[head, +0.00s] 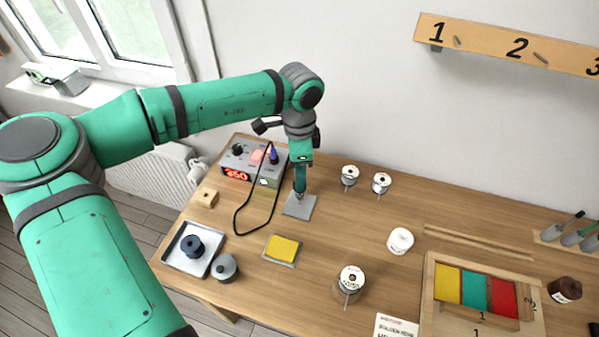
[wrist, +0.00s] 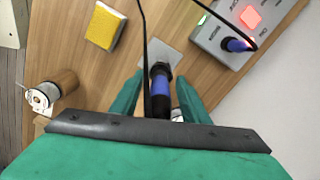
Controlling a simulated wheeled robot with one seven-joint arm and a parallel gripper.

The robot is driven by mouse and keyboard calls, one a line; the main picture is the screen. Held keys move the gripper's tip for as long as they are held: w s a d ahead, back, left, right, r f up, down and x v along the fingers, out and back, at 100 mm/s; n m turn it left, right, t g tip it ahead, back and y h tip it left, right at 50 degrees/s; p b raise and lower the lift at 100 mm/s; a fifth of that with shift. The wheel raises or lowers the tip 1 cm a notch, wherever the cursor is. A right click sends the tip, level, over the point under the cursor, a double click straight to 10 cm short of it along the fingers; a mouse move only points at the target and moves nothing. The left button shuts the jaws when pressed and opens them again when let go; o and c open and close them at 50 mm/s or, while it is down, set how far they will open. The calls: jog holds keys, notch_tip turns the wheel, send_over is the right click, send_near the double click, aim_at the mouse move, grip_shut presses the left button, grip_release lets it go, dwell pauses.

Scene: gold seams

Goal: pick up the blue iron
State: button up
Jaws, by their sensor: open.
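The blue iron (wrist: 161,96) shows in the wrist view, with a dark collar and a blue grip, above a grey plate (wrist: 157,54). My gripper (wrist: 158,80) is open, with one green finger on each side of the iron; I cannot tell whether either finger touches it. In the head view my gripper (head: 300,186) points down over the grey plate (head: 299,207) and hides most of the iron. A black cord runs alongside the iron in the wrist view.
The soldering station (head: 253,165), with a red display and a blue plug, stands left of my gripper. A yellow sponge (head: 283,249) lies in front. Solder spools (head: 381,183) stand to the right. A tray (head: 177,257) lies at the left edge.

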grip_shut()
jog(key=shift+r, duration=0.1)
